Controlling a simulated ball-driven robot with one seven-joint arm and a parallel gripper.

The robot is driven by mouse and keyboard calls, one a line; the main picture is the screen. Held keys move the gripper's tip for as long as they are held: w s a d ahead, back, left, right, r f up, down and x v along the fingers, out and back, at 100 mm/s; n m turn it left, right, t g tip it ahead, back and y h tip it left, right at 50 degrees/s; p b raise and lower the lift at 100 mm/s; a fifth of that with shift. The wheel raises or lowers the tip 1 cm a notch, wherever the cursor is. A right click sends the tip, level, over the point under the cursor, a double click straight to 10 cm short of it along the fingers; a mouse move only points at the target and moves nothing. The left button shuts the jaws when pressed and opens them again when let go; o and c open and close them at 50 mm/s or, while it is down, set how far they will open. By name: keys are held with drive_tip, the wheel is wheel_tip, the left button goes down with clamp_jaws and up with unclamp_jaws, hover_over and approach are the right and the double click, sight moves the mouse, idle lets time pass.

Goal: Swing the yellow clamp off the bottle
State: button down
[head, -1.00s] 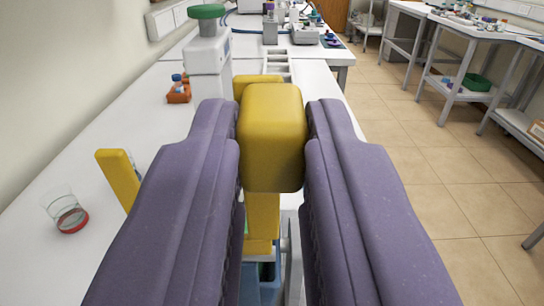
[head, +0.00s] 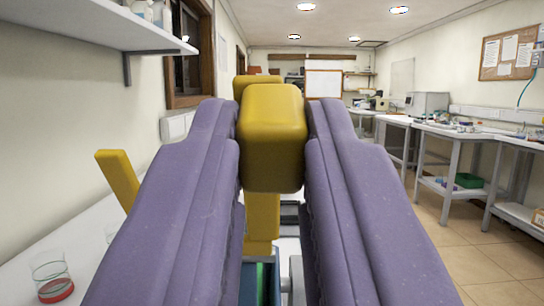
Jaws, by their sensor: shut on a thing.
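The yellow clamp (head: 272,137) fills the gap between the two purple fingers of my gripper (head: 272,130). My gripper is shut on its rounded block end. A yellow stem of the clamp runs down below the block between the fingers. Another yellow bar (head: 119,179) sticks out at a slant past the left finger; its link to the clamp is hidden. I cannot make out the bottle. Below the clamp, a blue-green part (head: 262,283) shows between the fingers, mostly hidden.
A shelf (head: 85,30) juts from the left wall above. Lab tables (head: 450,140) stand along the right, with open tiled floor before them.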

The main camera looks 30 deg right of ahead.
drive_tip(key=c, duration=1)
unclamp_jaws()
drive_tip(key=p+v, duration=0.2)
drive_tip(key=v, duration=0.5)
drive_tip(key=shift+s+a+f, duration=0.15)
drive_tip(key=shift+s+f, duration=0.1)
drive_tip(key=shift+f, duration=0.05)
